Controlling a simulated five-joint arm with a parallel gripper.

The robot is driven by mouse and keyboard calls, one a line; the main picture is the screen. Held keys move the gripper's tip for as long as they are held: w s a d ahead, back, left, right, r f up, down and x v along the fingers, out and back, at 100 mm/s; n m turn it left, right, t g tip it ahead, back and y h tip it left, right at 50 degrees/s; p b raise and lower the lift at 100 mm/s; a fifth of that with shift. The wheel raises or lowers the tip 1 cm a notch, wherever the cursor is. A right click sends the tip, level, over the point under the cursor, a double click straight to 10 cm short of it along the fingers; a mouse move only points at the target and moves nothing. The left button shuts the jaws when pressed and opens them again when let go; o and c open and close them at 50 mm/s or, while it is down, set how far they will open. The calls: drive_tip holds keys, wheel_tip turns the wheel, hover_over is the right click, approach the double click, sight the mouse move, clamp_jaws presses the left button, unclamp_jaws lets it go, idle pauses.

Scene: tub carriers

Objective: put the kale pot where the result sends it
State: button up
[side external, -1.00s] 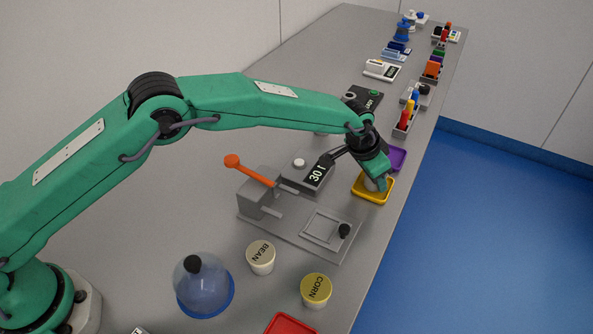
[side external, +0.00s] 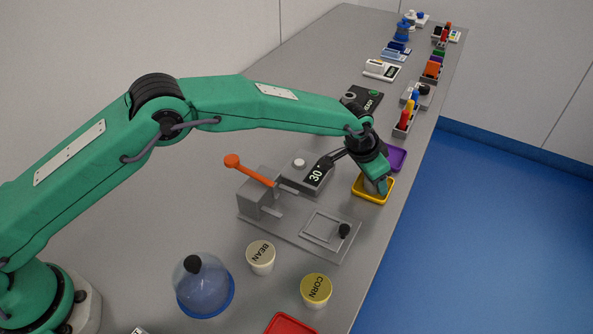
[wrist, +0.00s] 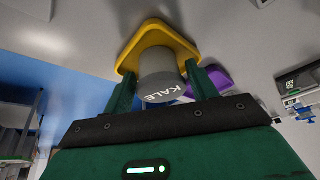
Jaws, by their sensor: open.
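The kale pot (wrist: 165,75) stands in the yellow tray (side external: 372,199) with its lettered lid towards the camera in the wrist view. In the side view my gripper largely hides the pot. My gripper (side external: 381,186) is open over the yellow tray. In the wrist view its two fingers (wrist: 162,86) stand on either side of the pot; I cannot tell whether they touch it. A dark display (side external: 317,174) beside the lever device reads 30, with a small mark after it.
A purple tray (side external: 397,160) lies just beyond the yellow one; a red tray (side external: 290,323) is at the front. A bean pot (side external: 261,259), a corn pot (side external: 316,291) and a domed blue dish (side external: 205,292) stand nearer. The lever device (side external: 262,203) lies between.

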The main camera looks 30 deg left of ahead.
drive_tip(key=v, duration=1.2)
idle(0.5)
drive_tip(key=s+a+r+n, duration=0.1)
drive_tip(key=s+a+r, duration=0.35)
drive_tip(key=a, duration=0.25)
drive_tip(key=s+a+r+n+t+y, duration=0.1)
drive_tip(key=s+a+r, duration=0.2)
drive_tip(key=a+r, duration=0.4)
drive_tip(key=s+a+r+n, duration=0.2)
drive_tip(key=s+a+r, duration=0.2)
drive_tip(key=a, duration=0.4)
drive_tip(key=s+a+f+n, duration=0.1)
drive_tip(key=s+a, duration=0.5)
drive_tip(key=s, duration=0.4)
drive_tip(key=s+a+f+n+y, duration=0.1)
drive_tip(key=s+a+f+n, duration=0.1)
drive_tip(key=s+a, duration=0.5)
drive_tip(key=s, duration=0.4)
drive_tip(key=shift+s+a+f+t+y, duration=0.2)
drive_tip(key=shift+s+t+y, duration=0.1)
drive_tip(key=shift+t, duration=0.1)
